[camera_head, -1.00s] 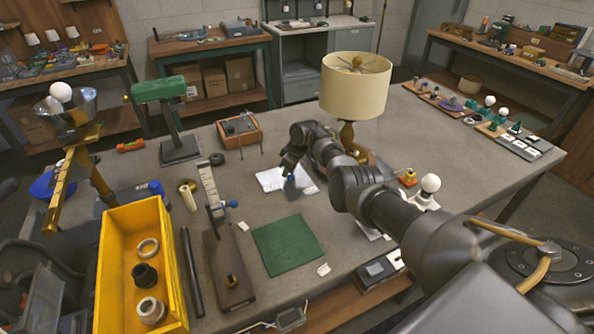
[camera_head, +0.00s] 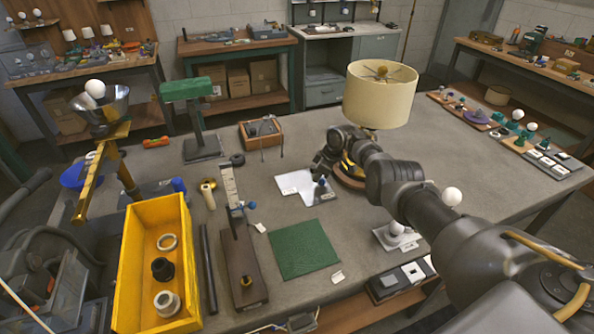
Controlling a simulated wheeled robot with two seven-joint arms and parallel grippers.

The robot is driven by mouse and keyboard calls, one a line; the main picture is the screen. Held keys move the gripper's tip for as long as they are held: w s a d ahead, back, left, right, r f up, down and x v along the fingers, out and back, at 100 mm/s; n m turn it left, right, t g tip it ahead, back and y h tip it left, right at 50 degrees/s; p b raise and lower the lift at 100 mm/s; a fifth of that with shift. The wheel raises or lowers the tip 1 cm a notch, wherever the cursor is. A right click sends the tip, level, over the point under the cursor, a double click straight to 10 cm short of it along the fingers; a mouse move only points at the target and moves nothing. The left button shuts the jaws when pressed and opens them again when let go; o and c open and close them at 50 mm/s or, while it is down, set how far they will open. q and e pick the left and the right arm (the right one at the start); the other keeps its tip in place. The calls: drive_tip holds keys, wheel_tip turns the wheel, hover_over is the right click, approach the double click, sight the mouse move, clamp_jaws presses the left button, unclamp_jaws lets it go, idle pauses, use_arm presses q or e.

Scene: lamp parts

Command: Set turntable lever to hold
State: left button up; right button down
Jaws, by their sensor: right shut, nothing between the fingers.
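The lamp with a cream shade (camera_head: 380,95) stands at the back middle of the table. Its foot rests on a round wooden turntable (camera_head: 347,184) with a black and yellow part above it, largely hidden by my right arm. A small blue-tipped upright piece (camera_head: 322,184) stands at the turntable's left front, beside a white sheet (camera_head: 293,183); I cannot tell whether it is the lever. My right gripper (camera_head: 319,172) is shut and empty, low next to this piece. Whether they touch is unclear. No hold mark can be read. My left gripper is not in view.
A green mat (camera_head: 303,250) lies in front. A yellow bin (camera_head: 135,275) with rings, a dark rod (camera_head: 208,268) and a wooden stand with a scale (camera_head: 240,262) are at left. A white bulb (camera_head: 452,196) stands right, near my arm.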

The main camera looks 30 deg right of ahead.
drive_tip(key=shift+a, duration=0.15)
idle(0.4)
drive_tip(key=a, duration=0.1)
drive_tip(key=w+a+p, duration=0.1)
drive_tip(key=a+r, duration=0.1)
drive_tip(key=shift+w+a+p, duration=0.3)
drive_tip(key=shift+p, duration=0.1)
drive_tip(key=w+d+p+v, duration=0.1)
drive_tip(key=p+v, duration=0.8)
drive_tip(key=shift+r+p, duration=0.35)
drive_tip(key=shift+s+d, duration=0.15)
drive_tip(key=shift+d, duration=0.05)
